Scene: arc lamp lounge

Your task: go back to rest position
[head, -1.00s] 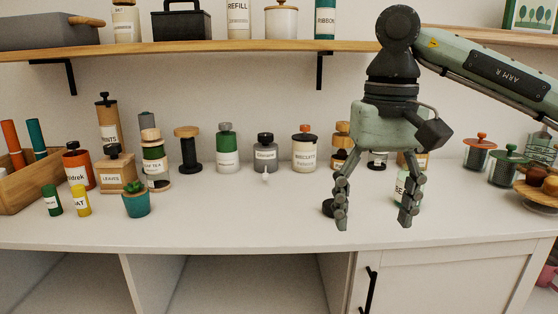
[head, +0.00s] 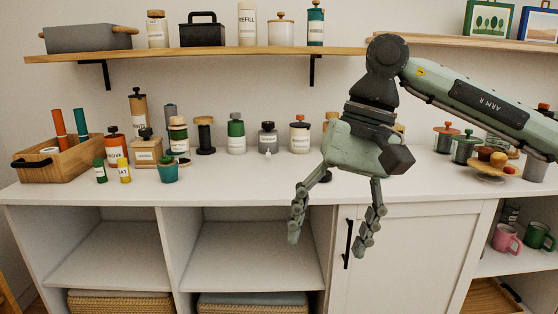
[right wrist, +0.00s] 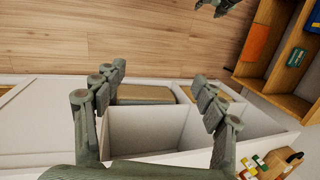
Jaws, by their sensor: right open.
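My right gripper (head: 333,225) is open and empty in the head view. It hangs in front of the white cabinet (head: 415,240), its fingers spread and pointing down past the counter's front edge. In the right wrist view its two fingers (right wrist: 160,95) are apart with nothing between them. My left gripper is not in the head view; a dark green-grey piece at the top edge of the right wrist view (right wrist: 220,6) may be part of my left arm, but I cannot tell.
Several jars, such as a green-and-white one (head: 236,135), stand along the back of the counter (head: 260,180). A wooden crate (head: 60,165) is at the left, a cake stand (head: 490,170) at the right. A shelf (head: 200,54) runs above. Open wooden floor (right wrist: 150,40) lies before the cabinet.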

